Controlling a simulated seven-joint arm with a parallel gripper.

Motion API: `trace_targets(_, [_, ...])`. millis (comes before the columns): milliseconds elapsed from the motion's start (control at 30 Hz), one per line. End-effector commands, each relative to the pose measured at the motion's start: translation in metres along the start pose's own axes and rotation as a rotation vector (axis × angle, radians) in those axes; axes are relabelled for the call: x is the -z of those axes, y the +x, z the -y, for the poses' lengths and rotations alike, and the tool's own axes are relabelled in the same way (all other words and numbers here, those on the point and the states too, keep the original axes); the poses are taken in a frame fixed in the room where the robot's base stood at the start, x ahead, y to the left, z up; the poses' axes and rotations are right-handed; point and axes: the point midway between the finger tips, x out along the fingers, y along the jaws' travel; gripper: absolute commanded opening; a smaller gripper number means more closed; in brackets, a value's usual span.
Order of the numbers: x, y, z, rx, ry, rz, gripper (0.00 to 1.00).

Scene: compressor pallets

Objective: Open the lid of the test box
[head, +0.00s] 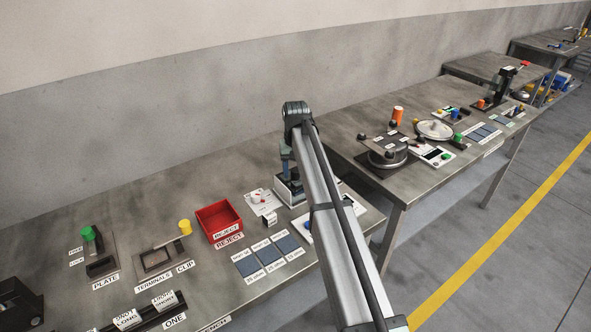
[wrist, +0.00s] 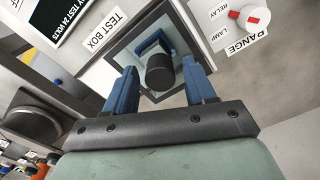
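The test box (head: 287,193) is a pale box near the right end of the near bench. In the wrist view its "TEST BOX" label (wrist: 105,29) lies beside a dark square frame (wrist: 127,47) on top. A black round knob (wrist: 159,73) stands near the frame's middle, with a blue part behind it. I cannot tell whether the lid is a clear or solid panel. My gripper (wrist: 160,80) is open, its blue fingers on either side of the knob with gaps visible. In the head view my gripper (head: 287,166) points down over the box; my arm hides part of it.
A white range panel with a red-marked knob (wrist: 252,18) is beside the box. A red reject bin (head: 218,217) and blue pads (head: 267,252) lie to the left and front. A second bench (head: 345,131) with a round fixture stands behind right.

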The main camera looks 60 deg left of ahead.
Motion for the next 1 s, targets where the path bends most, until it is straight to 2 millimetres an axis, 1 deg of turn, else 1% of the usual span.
trace_targets(33, [0.000, 0.000, 0.000, 0.000, 0.000, 0.000, 0.50])
trace_targets(67, [0.000, 0.000, 0.000, 0.000, 0.000, 0.000, 0.47])
trace_targets(500, [0.000, 0.000, 0.000, 0.000, 0.000, 0.000, 0.05])
trace_targets(567, [0.000, 0.000, 0.000, 0.000, 0.000, 0.000, 0.00])
trace_targets(867, [0.001, 0.000, -0.001, 0.000, 0.000, 0.000, 0.00])
trace_targets(1000, [0.007, -0.001, -0.012, 0.000, 0.001, 0.000, 0.00])
